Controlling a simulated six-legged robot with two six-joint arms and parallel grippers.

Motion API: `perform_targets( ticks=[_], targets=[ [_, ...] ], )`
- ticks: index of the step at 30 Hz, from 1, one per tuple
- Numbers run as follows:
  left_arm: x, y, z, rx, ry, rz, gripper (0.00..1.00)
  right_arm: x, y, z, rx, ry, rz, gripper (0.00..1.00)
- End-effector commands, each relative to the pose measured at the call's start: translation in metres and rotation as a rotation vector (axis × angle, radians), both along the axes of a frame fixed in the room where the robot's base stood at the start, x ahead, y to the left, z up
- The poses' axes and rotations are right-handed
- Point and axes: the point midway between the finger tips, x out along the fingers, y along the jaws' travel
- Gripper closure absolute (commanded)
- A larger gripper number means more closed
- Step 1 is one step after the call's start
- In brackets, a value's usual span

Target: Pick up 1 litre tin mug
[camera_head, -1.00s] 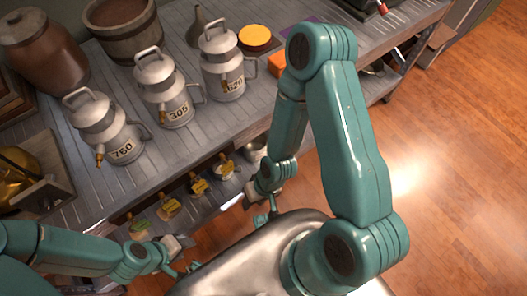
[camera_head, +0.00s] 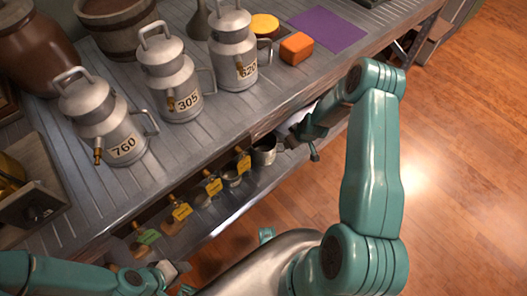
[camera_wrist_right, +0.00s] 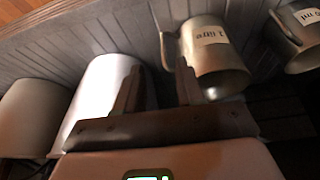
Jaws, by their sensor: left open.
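In the right wrist view, a tin mug (camera_wrist_right: 213,58) lies just beyond my right gripper, with a white label reading "litre"; its number is hard to read. Its handle (camera_wrist_right: 166,48) points toward the gap between the fingers. My right gripper (camera_wrist_right: 158,78) is open, with nothing clearly held between its fingers. In the head view, metal mugs, including one (camera_head: 264,151), sit below the counter edge beside my right gripper (camera_head: 295,140); their labels cannot be read there. My left gripper (camera_head: 181,274) is open and empty at the lower left, below the shelf.
Another labelled mug (camera_wrist_right: 302,32) is at the right, and a larger pale vessel (camera_wrist_right: 97,88) is at the left finger. The counter (camera_head: 215,130) overhangs the mugs and carries numbered cans (camera_head: 178,90), an orange block (camera_head: 296,48) and a purple sheet (camera_head: 328,30). Floor at right is clear.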

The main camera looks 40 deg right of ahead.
Motion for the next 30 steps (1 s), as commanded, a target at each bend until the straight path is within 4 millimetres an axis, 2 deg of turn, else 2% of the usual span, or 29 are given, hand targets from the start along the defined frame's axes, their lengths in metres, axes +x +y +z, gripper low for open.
perform_targets(
  ticks=[1, 7, 12, 15, 24, 26, 27, 28, 30],
  targets=[
    [0.0, 0.0, -0.004, 0.0, 0.0, 0.0, 0.57, 0.003, 0.0, -0.008, 0.001, 0.0, 0.001, 0.62],
    [0.0, 0.0, -0.008, 0.0, 0.0, 0.0, 0.57, 0.009, 0.002, -0.022, 0.001, 0.0, -0.001, 0.62],
    [0.0, 0.0, -0.019, 0.0, 0.0, 0.0, 0.57, 0.018, 0.008, -0.05, 0.001, 0.001, -0.001, 0.62],
    [0.0, 0.0, -0.022, 0.0, 0.0, 0.0, 0.57, 0.024, 0.008, -0.06, 0.001, -0.001, -0.002, 0.62],
    [0.0, 0.0, -0.021, 0.0, 0.0, 0.0, 0.57, 0.026, 0.009, -0.063, 0.0, -0.001, -0.001, 0.62],
    [0.0, 0.0, -0.021, 0.0, 0.0, 0.0, 0.57, 0.026, 0.009, -0.063, 0.001, -0.001, -0.002, 0.81],
    [0.0, 0.0, -0.021, 0.0, 0.0, 0.0, 0.57, 0.026, 0.009, -0.063, 0.001, -0.001, -0.002, 0.94],
    [0.0, 0.0, -0.021, 0.0, 0.0, 0.0, 0.57, 0.026, 0.009, -0.063, 0.001, -0.001, -0.002, 1.0],
    [0.0, 0.0, -0.021, 0.0, 0.0, 0.0, 0.57, 0.026, 0.009, -0.063, 0.001, -0.001, -0.002, 1.0]
  ],
)
